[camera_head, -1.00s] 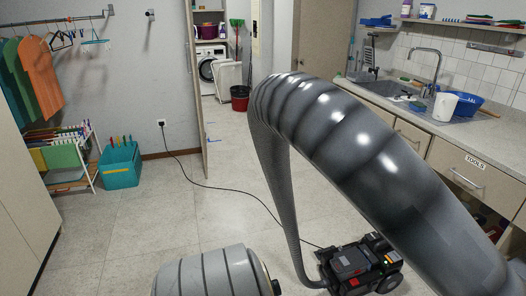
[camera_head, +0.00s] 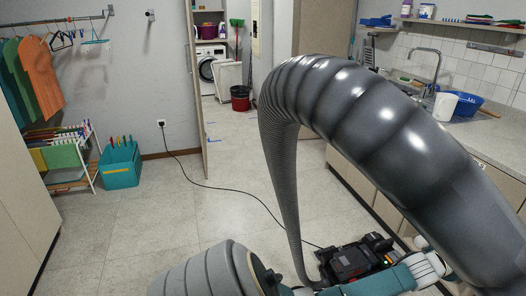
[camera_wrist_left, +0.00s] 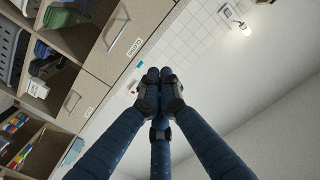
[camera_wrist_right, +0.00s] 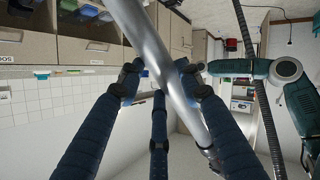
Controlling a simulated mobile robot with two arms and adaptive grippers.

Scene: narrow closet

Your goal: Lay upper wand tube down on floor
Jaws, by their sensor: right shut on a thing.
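The silver wand tube (camera_wrist_right: 150,45) runs diagonally through the right wrist view, between the fingers of my right gripper (camera_wrist_right: 158,72), which is shut on it. The tube's upper end leaves that picture. My left gripper (camera_wrist_left: 160,74) has its fingertips together with nothing between them in the left wrist view. Neither gripper shows clearly in the head view. There, the thick grey ribbed hose (camera_head: 400,125) arches close to the camera and drops to the black vacuum (camera_head: 350,262) on the floor (camera_head: 150,225).
A black cord (camera_head: 225,188) crosses the floor from the wall socket. A teal bin (camera_head: 121,168) and drying rack (camera_head: 68,165) stand at left. Cabinets and a sink counter (camera_head: 490,142) line the right. The floor at centre left is clear.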

